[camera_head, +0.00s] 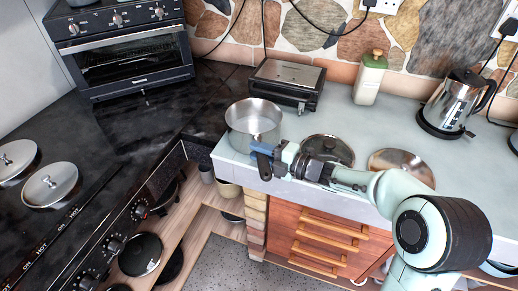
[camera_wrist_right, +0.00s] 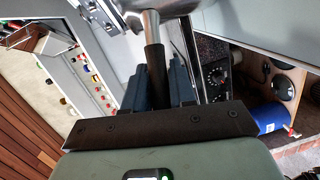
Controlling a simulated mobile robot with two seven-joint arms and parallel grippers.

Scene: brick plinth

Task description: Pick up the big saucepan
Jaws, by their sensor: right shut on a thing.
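The big saucepan (camera_head: 253,116) is a shiny steel pot standing upright at the left end of the pale worktop, beside the toaster. My right gripper (camera_head: 264,155) is at its near side, shut on the handle. In the right wrist view the dark handle (camera_wrist_right: 154,65) runs between the two blue fingers (camera_wrist_right: 160,88), and part of the steel pot (camera_wrist_right: 150,10) shows at the top. In the head view the gripper hides most of the handle. I cannot tell whether the pot's base touches the worktop. My left gripper is not in view.
A black toaster (camera_head: 287,84) stands close behind the saucepan. Two lids (camera_head: 328,150) (camera_head: 401,166) lie right of it, near my right arm. A white bottle (camera_head: 370,78) and a kettle (camera_head: 450,104) stand farther right. The dark hob (camera_head: 130,130) is to the left.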

